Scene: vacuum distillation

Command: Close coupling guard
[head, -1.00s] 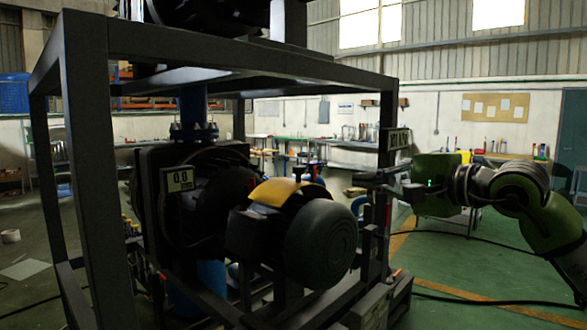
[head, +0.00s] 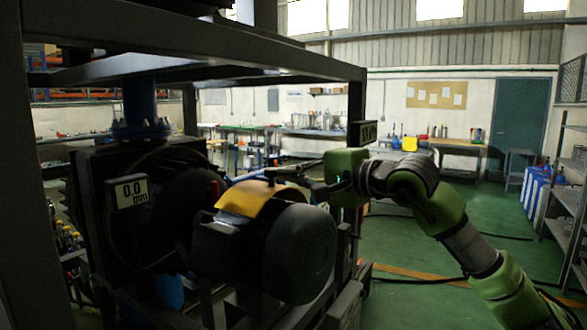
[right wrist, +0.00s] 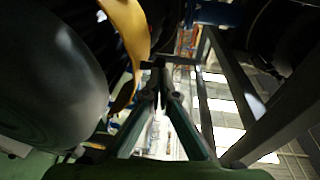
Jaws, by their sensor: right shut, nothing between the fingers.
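The coupling guard (head: 248,197) is a curved yellow cover beside the dark motor (head: 300,252), inside the black frame. In the right wrist view the guard (right wrist: 128,35) is a yellow curved edge at the upper left. My right gripper (head: 276,173) reaches in from the right, above the motor and just behind and right of the guard in the picture. In the right wrist view its fingers (right wrist: 160,68) meet at the tips with nothing held. I cannot tell whether it touches the guard. My left gripper is not in view.
The frame's top bars (head: 215,78) and right post (head: 356,108) stand close to my right arm. A gauge reading 0.0 mm (head: 131,191) is left of the guard. A blue pipe (head: 139,103) rises behind.

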